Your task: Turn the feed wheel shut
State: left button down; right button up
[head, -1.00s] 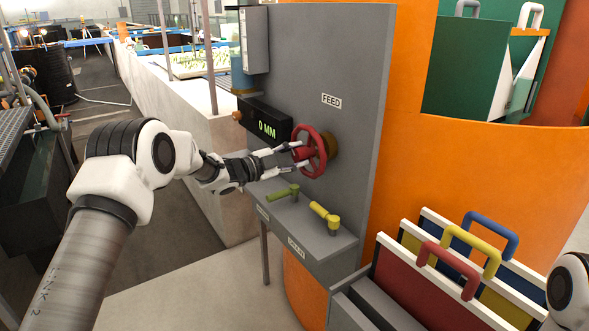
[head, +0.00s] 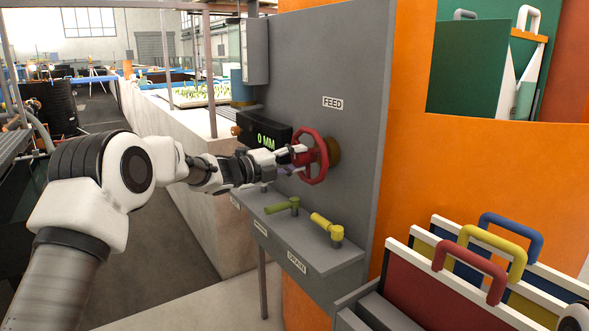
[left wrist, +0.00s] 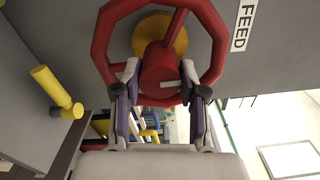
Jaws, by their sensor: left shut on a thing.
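The red feed wheel (head: 324,158) stands out from a grey panel under the FEED label (head: 333,103). My left gripper (head: 297,156) reaches it from the left and is shut on its middle. In the left wrist view the feed wheel (left wrist: 102,38) fills the top, and the two fingers of my left gripper (left wrist: 160,84) sit on either side of its red hub, inside the rim. A yellow-brown mount shows behind it. A black display (head: 264,137) beside the wheel reads 0 MM. My right gripper is out of the picture.
A grey shelf (head: 283,238) below the wheel carries a green lever (head: 281,206) and a yellow lever (head: 328,226). Framed panels with red, yellow and blue handles (head: 470,272) stand at the lower right. An orange curved wall (head: 450,165) rises behind.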

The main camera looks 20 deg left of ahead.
pick_arm(q)
jog(key=shift+d+r, duration=0.1)
jog(key=shift+r, duration=0.1)
dwell(0.4)
jog(key=c, duration=0.7)
grip_release()
jog(key=shift+f, duration=0.1)
jog(key=shift+o, duration=0.2)
jog(key=shift+w+d, duration=0.1)
jog(key=shift+d, duration=0.15)
jog(key=shift+s+a, duration=0.35)
jog(key=shift+a, duration=0.15)
jog(key=v, duration=1)
jog(key=shift+s, duration=0.4)
jog(key=shift+a+f, duration=0.1)
jog(key=shift+a, duration=0.1)
